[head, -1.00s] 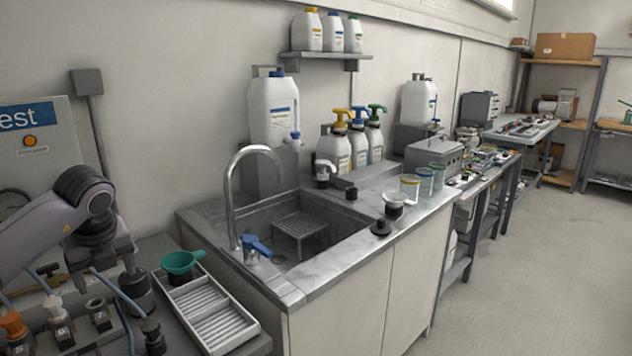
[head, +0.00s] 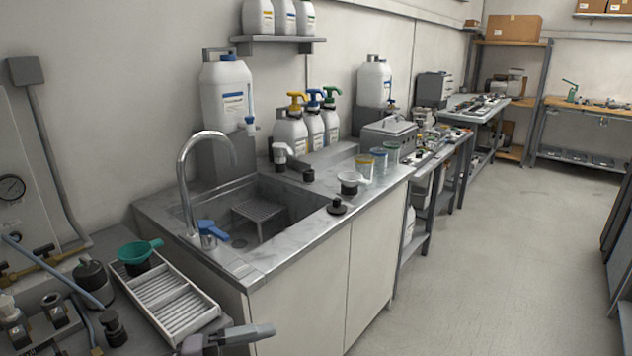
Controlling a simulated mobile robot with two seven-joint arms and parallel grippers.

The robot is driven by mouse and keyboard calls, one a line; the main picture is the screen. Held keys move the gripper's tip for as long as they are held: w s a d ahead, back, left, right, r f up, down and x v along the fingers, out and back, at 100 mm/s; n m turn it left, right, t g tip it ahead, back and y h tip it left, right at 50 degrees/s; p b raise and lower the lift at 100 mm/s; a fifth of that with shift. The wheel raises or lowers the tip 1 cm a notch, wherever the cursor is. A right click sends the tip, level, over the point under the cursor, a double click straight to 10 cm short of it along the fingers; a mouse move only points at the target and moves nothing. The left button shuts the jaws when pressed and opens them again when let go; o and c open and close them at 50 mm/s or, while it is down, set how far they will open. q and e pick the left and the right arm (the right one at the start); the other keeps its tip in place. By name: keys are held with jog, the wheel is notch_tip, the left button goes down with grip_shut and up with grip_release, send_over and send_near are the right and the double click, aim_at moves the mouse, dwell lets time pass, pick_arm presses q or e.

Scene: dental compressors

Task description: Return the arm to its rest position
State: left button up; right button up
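The arm named in the task is mine. A grey and dark part that looks like my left gripper (head: 232,338) shows at the bottom edge, left of centre, in front of the sink cabinet and right of the white ribbed tray. Most of it is cut off by the frame, and I cannot see whether its fingers are apart. No object shows in it. The rest of that arm is out of view. My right gripper is not in view.
The white ribbed tray (head: 168,302) with a green funnel (head: 140,252) at its back end lies on the left bench. The sink counter (head: 262,262) has a tall tap (head: 183,180), pump bottles and cups. Open floor (head: 500,260) lies to the right.

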pick_arm(q)
jog(key=s+a+f+n+t+y, duration=0.1)
jog(key=a+f+n+t+y, duration=0.35)
jog(key=n, duration=0.45)
jog(key=s+a+f+n+t+y, duration=0.1)
jog(key=a+f+n+t+y, duration=0.2)
jog(key=n+t+y, duration=0.45)
jog(key=s+a+f+n+g+y, duration=0.2)
jog(key=s+a+f+n+g, duration=0.2)
jog(key=s+f, duration=0.9)
jog(key=f+n+g, duration=0.1)
jog(key=n+g, duration=0.2)
jog(key=n, duration=0.1)
jog(key=shift+n, duration=0.35)
jog(key=shift+a, duration=0.1)
